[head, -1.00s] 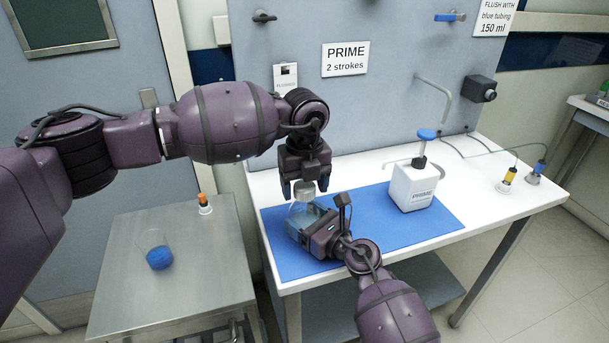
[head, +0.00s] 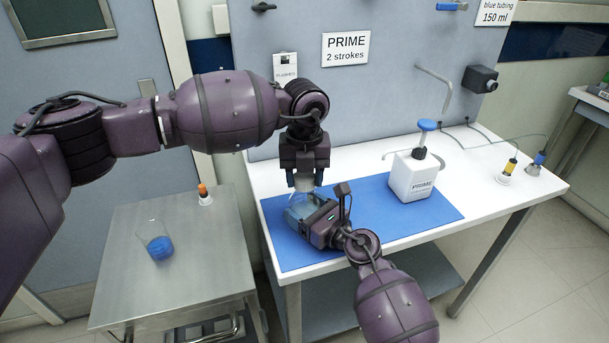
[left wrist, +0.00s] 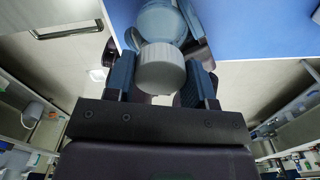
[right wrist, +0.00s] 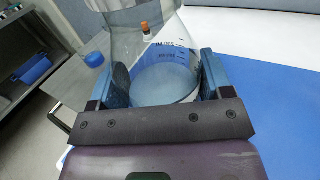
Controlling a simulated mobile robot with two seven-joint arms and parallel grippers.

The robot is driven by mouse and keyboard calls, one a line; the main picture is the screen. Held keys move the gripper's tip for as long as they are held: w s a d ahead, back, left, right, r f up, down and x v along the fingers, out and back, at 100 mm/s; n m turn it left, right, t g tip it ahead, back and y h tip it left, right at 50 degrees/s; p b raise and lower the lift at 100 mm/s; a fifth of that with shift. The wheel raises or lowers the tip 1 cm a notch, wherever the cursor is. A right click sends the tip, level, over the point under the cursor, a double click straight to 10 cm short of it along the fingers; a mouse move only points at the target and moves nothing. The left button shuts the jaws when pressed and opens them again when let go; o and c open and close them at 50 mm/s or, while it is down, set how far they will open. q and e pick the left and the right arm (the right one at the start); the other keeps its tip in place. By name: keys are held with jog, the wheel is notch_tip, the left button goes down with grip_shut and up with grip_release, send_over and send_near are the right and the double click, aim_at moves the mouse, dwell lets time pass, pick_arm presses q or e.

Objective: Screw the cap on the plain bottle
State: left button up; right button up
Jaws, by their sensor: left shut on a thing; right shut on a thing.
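The plain bottle (head: 297,211) is clear glass with volume marks and stands at the left end of the blue mat. It fills the right wrist view (right wrist: 165,75), with pale liquid low inside. My right gripper (head: 308,222) is shut around its body from the side. The cap (left wrist: 161,68) is pale grey and ribbed; in the head view it is small (head: 304,183). My left gripper (head: 304,180) points down from above and is shut on the cap, over the bottle's mouth. The neck is mostly hidden, so I cannot tell how far the cap is seated.
A white PRIME dispenser (head: 413,178) with a blue top stands on the mat (head: 375,215). A steel side table (head: 190,245) holds a beaker of blue liquid (head: 159,245) and an orange-topped vial (head: 204,195).

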pick_arm(q)
jog(key=m, duration=2.4)
jog(key=shift+f, duration=0.1)
jog(key=o, duration=1)
jog(key=shift+r, duration=2.3)
jog(key=shift+c, duration=0.4)
